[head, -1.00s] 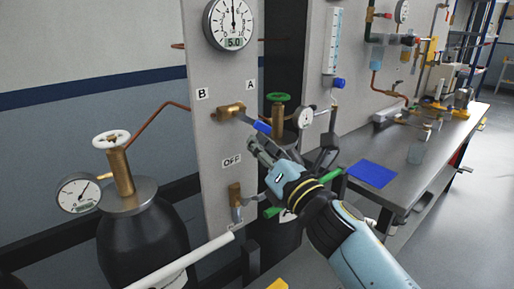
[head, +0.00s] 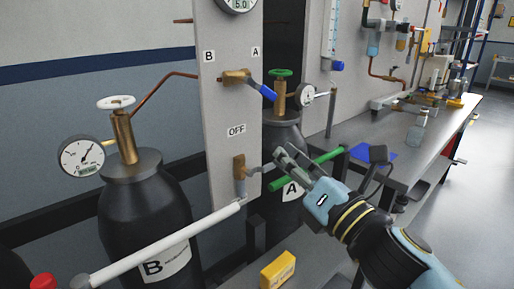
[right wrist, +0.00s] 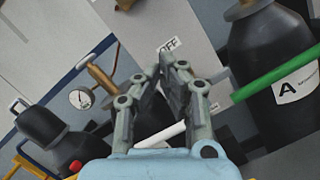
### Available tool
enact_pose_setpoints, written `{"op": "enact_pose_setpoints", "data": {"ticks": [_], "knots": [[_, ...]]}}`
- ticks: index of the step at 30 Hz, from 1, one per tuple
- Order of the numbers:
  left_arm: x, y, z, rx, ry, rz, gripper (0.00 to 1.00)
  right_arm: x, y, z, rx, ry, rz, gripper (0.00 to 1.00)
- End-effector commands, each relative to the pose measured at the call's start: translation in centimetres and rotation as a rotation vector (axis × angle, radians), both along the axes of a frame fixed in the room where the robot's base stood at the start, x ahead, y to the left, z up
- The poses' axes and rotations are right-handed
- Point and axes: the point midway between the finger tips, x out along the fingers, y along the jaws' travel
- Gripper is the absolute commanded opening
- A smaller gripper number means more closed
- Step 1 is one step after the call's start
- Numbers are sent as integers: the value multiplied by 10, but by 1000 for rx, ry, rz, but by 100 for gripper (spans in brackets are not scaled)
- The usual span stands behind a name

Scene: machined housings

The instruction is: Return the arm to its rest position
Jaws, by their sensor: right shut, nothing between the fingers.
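My right gripper (head: 287,158) is in front of the panel's lower right side in the head view, shut and empty. It is apart from the blue-handled valve (head: 262,91), whose handle slants down to the right under the "A" label. In the right wrist view my right gripper (right wrist: 170,75) shows its fingers together, with the "OFF" label (right wrist: 168,46) behind them. My right arm comes in from the lower right. My left gripper is not in view.
Cylinder B (head: 145,215) with a white handwheel stands at left, and cylinder A (head: 285,135) with a green handwheel stands behind the panel (head: 225,150). A white bar (head: 165,245) and a green bar (head: 310,167) cross nearby. A workbench (head: 425,150) is at right.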

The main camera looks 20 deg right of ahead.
Motion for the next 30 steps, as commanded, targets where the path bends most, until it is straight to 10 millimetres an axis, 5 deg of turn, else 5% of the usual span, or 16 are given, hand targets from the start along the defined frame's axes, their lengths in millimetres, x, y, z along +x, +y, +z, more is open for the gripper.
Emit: {"op": "enact_pose_setpoints", "data": {"ticks": [5, 8, 13, 17, 21, 30], "knots": [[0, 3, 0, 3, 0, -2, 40, -2, -4, 1, 21, 8, -12, 0], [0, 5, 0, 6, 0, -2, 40, -3, -22, 0, 158, 61, -72, 0], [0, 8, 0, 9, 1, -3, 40, -25, -84, -24, 734, 260, -318, 0], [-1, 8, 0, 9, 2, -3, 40, -66, -112, -65, 1256, 430, -559, 0], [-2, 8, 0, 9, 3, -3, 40, -113, -110, -99, 1633, 560, -787, 0], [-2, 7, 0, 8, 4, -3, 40, -199, -79, -132, 2055, 732, -1213, 0]]}}
